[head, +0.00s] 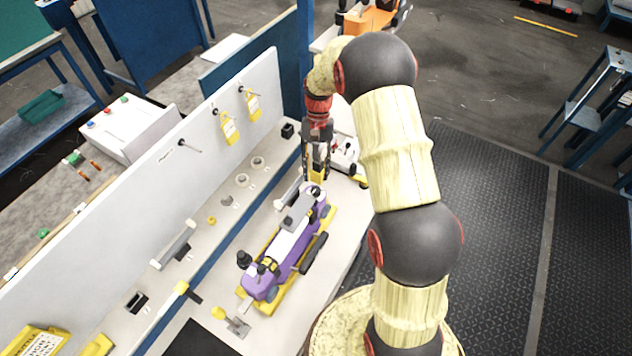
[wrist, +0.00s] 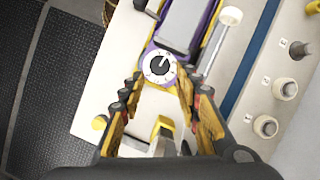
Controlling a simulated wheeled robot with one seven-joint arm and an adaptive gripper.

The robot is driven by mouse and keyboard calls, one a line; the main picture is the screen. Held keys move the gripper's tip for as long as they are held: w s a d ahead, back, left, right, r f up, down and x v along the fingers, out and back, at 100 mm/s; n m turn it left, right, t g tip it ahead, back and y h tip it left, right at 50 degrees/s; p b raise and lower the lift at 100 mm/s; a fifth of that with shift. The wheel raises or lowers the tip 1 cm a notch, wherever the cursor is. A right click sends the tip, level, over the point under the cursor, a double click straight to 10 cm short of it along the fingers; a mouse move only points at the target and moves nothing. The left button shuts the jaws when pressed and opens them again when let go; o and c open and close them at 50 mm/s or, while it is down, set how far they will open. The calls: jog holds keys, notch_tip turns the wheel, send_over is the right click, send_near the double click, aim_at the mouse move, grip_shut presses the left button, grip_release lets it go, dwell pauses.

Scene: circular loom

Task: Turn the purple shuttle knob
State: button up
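The purple shuttle (head: 261,284) lies on a yellow base on the bench, and part of it shows at the top of the wrist view (wrist: 207,18). Its knob (wrist: 159,67) is a white dial with dark marks and a black centre with a light pointer line, at the shuttle's near end in the wrist view. My gripper (wrist: 160,82) is open, with one finger on either side of the dial; I cannot tell whether they touch it. In the head view my gripper (head: 317,178) points down at the shuttle's far end and hides the knob.
A white upright panel (head: 190,150) with yellow tags stands left of the shuttle. A white unit with small knobs (head: 345,152) sits close beside my gripper. Several round posts (wrist: 265,126) line the bench on the right in the wrist view. Black floor mat (head: 490,220) lies right.

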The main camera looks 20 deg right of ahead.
jog(key=v, duration=0.6)
jog(key=shift+w+r, duration=0.2)
jog(key=shift+r, duration=0.05)
